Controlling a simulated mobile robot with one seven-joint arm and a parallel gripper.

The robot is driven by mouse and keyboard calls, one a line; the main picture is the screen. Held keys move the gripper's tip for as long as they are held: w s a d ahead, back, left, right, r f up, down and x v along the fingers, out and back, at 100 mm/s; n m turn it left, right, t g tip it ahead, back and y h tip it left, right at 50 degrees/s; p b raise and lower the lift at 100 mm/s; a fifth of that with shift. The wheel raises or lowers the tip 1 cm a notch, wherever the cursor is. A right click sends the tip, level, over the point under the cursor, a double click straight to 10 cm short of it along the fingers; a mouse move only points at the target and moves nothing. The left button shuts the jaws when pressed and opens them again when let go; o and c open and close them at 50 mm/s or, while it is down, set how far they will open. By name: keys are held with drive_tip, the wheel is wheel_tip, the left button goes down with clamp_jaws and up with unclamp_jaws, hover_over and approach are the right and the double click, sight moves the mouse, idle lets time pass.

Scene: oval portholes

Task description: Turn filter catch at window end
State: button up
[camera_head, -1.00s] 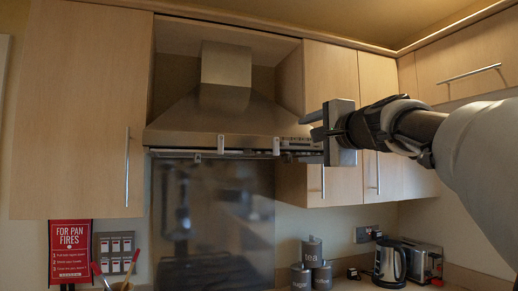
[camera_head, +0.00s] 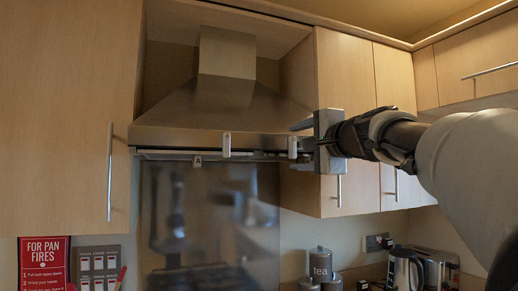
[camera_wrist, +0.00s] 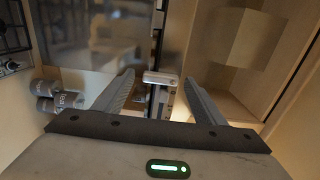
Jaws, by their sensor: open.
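The steel cooker hood (camera_head: 225,110) hangs between wall cupboards, with its filter edge along the bottom front. Two small pale catches sit on that edge: one near the middle (camera_head: 226,145) and one toward the right end (camera_head: 292,147). My gripper (camera_head: 302,146) is at the hood's right end, beside the right catch. In the wrist view my gripper (camera_wrist: 159,80) is open, with its two fingers apart. A pale catch (camera_wrist: 160,77) shows between the fingertips in that picture; I cannot tell whether either finger touches it. No window is in view.
Wooden cupboards flank the hood, the right one (camera_head: 345,80) close behind my gripper. A small tag marked A (camera_head: 197,161) hangs below the hood edge. The kettle (camera_head: 404,268), toaster (camera_head: 438,268) and tea canister (camera_head: 320,264) stand well below. The space under the hood is open.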

drive_tip(key=shift+w+a, duration=0.1)
drive_tip(key=shift+w, duration=0.2)
drive_tip(key=shift+s, duration=0.15)
drive_tip(key=c, duration=1.1)
drive_tip(key=shift+o, duration=0.2)
